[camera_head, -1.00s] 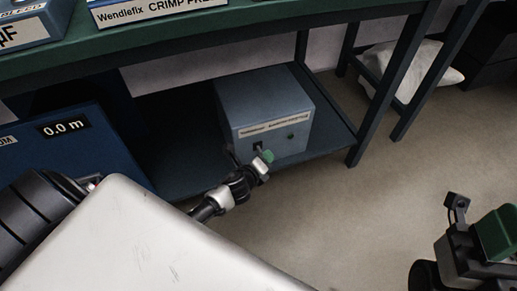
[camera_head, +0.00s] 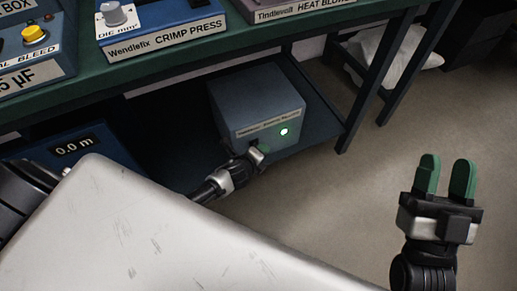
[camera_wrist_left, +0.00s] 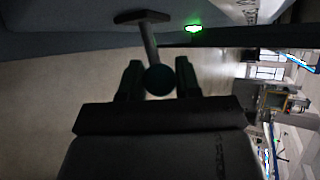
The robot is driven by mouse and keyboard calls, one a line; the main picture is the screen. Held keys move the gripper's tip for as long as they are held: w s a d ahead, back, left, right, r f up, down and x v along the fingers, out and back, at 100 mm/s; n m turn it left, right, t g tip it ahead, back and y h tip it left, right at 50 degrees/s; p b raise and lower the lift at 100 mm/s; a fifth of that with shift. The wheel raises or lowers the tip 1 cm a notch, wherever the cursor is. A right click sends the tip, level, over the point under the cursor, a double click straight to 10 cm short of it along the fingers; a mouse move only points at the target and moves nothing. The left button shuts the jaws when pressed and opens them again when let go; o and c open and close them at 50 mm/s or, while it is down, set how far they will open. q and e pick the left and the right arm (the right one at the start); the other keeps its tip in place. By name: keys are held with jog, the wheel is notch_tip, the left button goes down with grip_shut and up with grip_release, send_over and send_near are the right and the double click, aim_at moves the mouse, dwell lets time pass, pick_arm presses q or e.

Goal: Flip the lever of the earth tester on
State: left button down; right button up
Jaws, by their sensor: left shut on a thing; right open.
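The blue-grey box (camera_head: 250,95) on the lower shelf appears to be the earth tester; its label is too small to read surely. A green light (camera_head: 284,131) glows on its front; it also shows in the left wrist view (camera_wrist_left: 193,28). My left gripper (camera_head: 255,154) is at the front of the box, left of the light, and hides most of the lever there. In the left wrist view, the lever's shaft (camera_wrist_left: 149,42) ends in a round knob (camera_wrist_left: 159,80) between the two fingers, which are shut on it. My right gripper (camera_head: 446,174) is open and empty, away to the right.
A green bench (camera_head: 190,58) stands above the shelf, with the crimp press (camera_head: 160,22) and other devices on it. A blue device reading 0.0 m (camera_head: 75,147) is at the left. Bench legs (camera_head: 365,75) stand right of the box. The floor (camera_head: 345,200) is clear.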

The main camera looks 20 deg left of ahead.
pick_arm(q)
jog(key=shift+r+g+p, duration=0.35)
jog(key=shift+g+p, duration=0.05)
jog(key=shift+p, duration=0.55)
jog(key=shift+a+r+n+h+p, duration=0.2)
jog(key=shift+n+h+p, duration=0.2)
jog(key=shift+p, duration=0.5)
pick_arm(e)
notch_tip(320, 180, down, 10)
jog(key=w+g+h, duration=0.2)
jog(key=g+h, duration=0.1)
jog(key=g, duration=0.7)
pick_arm(q)
jog(key=shift+w+r+g+p, duration=0.15)
jog(key=shift+g+p, duration=0.15)
jog(key=shift+p, duration=0.5)
jog(key=shift+n+g+h+p, duration=0.3)
jog(key=shift+p, duration=0.4)
jog(key=shift+a, duration=0.1)
pick_arm(e)
jog(key=s+d+f+m+g+h, duration=0.1)
jog(key=s+d+f+g+h, duration=0.2)
jog(key=s+f+g, duration=0.4)
jog(key=shift+s+d+f+g, duration=0.4)
jog(key=shift+s+d+g, duration=0.4)
jog(key=shift+s+g, duration=0.55)
pick_arm(q)
jog(key=c, duration=0.8)
grip_release()
